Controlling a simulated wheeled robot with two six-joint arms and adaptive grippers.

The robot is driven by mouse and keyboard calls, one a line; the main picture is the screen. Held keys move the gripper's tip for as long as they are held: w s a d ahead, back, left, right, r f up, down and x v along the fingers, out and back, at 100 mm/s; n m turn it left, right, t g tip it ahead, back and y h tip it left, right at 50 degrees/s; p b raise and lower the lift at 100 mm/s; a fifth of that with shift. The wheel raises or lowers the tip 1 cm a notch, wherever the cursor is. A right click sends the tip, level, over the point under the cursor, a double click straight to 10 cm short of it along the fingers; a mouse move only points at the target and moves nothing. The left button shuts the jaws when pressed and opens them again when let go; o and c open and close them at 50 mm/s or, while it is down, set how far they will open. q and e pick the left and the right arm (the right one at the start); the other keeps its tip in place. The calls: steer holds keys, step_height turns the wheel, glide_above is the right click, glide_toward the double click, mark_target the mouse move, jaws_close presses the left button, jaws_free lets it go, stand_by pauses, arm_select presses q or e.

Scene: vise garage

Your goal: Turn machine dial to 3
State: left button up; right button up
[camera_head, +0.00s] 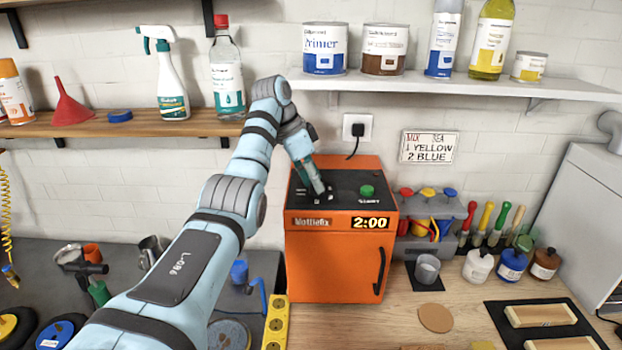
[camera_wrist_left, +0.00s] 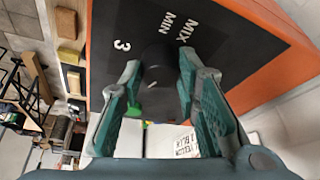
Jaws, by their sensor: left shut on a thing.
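The orange machine (camera_head: 333,262) stands on the worktop, with a black top panel and a lit display (camera_head: 370,223) reading 2:00. In the left wrist view the black dial (camera_wrist_left: 157,66) stands on the machine's panel beside a white 3 and the words MIX MIN. My left gripper (camera_head: 318,190) reaches down onto the left part of the machine's top. Its teal fingers are shut on the dial, one on each side. In the head view the gripper hides the dial. The dial's pointer setting is not clear. My right gripper is not in view.
A green button (camera_head: 367,191) sits on the panel right of my gripper. A shelf (camera_head: 450,84) with cans and bottles hangs above.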

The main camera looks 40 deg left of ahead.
arm_select(q)
steer(key=shift+d+f+m+h, duration=0.15)
steer(key=shift+m+h, duration=0.15)
steer(key=shift+m, duration=0.4)
steer(key=shift+f+g, duration=0.1)
steer(key=shift+g, duration=0.2)
steer(key=o, duration=0.8)
steer(key=shift+c, duration=0.2)
steer(key=shift+o, duration=1.4)
steer(key=shift+w, duration=0.1)
steer(key=shift+o, duration=0.5)
steer(key=shift+w, duration=0.25)
